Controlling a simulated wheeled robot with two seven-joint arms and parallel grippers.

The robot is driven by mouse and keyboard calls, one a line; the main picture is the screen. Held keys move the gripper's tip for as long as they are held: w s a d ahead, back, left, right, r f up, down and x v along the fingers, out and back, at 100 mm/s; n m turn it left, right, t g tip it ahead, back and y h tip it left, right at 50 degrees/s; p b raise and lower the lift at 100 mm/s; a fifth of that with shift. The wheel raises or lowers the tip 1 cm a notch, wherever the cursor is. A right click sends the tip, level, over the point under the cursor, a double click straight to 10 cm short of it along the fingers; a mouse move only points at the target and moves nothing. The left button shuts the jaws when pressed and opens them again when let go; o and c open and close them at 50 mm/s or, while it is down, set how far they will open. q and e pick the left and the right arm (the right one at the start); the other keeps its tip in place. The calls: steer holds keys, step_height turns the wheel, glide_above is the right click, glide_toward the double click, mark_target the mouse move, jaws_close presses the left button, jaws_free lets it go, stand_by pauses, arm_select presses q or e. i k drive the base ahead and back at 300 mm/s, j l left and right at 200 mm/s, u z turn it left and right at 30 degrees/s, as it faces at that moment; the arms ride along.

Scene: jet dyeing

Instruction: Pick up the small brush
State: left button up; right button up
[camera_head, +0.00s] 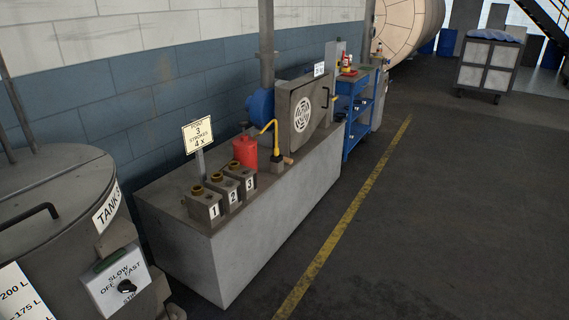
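I cannot clearly make out a small brush in the head view. A tiny tan-brown item (288,160) lies on the concrete plinth (260,225), right of the yellow bent pipe (275,137); it is too small to tell whether it is the brush. Neither of my grippers shows in this view.
Three numbered grey boxes (231,192), a red container (245,153) and a fan-grille unit (303,115) stand on the plinth. Tank 3 (60,225) is at left. A blue cart (355,105) stands beyond the plinth. The floor (430,220) right of the yellow line is clear.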

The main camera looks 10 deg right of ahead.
mark_target(287, 160)
steer(key=u, duration=0.4)
steer(key=i+l+u, duration=0.35)
steer(key=l+u, duration=0.15)
steer(key=l, duration=0.15)
steer(key=i+l+u, duration=0.1)
steer(key=l, duration=0.3)
steer(key=i+l+u, duration=0.1)
steer(key=l, duration=0.35)
steer(key=i+l+u, duration=0.1)
steer(key=l, duration=0.3)
steer(key=i+l+u, duration=0.1)
steer(key=l, duration=0.35)
steer(key=i+l, duration=0.1)
steer(key=l, duration=0.3)
steer(key=i+l, duration=0.1)
steer(key=l, duration=0.3)
steer(key=i+l, duration=0.15)
steer(key=l, duration=0.25)
steer(key=i+l, duration=0.1)
steer(key=l, duration=0.3)
steer(key=i+l, duration=0.1)
steer(key=l, duration=0.3)
steer(key=u, duration=0.05)
